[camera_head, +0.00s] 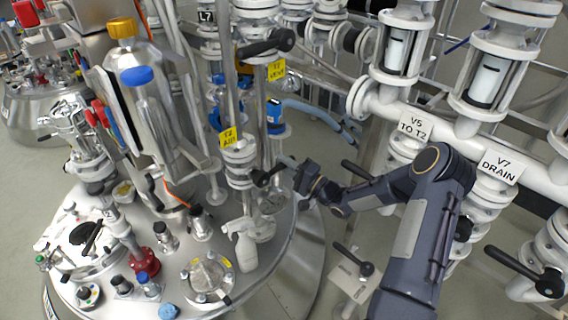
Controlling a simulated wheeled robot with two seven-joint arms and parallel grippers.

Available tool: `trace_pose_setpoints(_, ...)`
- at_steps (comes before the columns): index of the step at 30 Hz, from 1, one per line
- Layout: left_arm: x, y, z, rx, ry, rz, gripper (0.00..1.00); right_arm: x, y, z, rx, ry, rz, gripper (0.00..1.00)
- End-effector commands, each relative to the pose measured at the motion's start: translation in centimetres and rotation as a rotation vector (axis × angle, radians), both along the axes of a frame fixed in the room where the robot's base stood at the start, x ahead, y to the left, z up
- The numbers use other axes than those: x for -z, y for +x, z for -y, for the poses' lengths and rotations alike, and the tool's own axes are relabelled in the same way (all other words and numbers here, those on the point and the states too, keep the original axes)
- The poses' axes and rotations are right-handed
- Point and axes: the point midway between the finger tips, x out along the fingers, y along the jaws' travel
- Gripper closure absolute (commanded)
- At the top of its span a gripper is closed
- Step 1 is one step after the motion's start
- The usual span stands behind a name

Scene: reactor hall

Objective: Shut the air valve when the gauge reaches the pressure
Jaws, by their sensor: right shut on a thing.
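The air valve (239,165) is a white flanged fitting on a vertical pipe above the steel reactor lid. A yellow tag (227,140) reading "AIR" hangs just above it. Its black handle (262,178) points right, toward my right gripper. My right gripper (284,174) comes in from the right, shut on the handle; the fingertips are small and partly hidden. My left gripper is not in view.
Another black-handled valve (268,45) is above, by a second yellow tag (276,70). White pipes tagged "V5 TO T2" (412,128) and "V7 DRAIN" (499,165) are at the right.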

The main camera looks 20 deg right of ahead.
Motion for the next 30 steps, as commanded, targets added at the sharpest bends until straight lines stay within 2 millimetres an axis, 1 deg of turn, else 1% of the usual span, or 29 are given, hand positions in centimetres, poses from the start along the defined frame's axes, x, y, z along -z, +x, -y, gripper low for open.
trace_pose_setpoints(1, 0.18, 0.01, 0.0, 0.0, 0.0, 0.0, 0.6, 0.71, -0.15, 0.1, 0.001, 0.003, -0.015, 1.0)
trace_pose_setpoints(15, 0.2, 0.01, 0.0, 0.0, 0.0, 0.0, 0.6, 0.75, -0.18, 0.02, 0.0, 0.016, -0.019, 1.0)
trace_pose_setpoints(16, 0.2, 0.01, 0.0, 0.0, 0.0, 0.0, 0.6, 0.75, -0.18, 0.02, 0.0, 0.016, -0.019, 0.77)
trace_pose_setpoints(20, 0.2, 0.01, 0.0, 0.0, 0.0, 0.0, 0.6, 0.64, -0.15, 0.0, -0.001, 0.015, -0.016, 0.6)
trace_pose_setpoints(27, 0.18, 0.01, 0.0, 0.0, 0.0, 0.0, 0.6, 0.37, -0.08, -0.02, 0.0, 0.016, -0.01, 0.59)
trace_pose_setpoints(30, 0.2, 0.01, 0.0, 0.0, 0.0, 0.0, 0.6, 0.43, -0.37, 0.17, 0.0, 0.016, -0.01, 0.59)
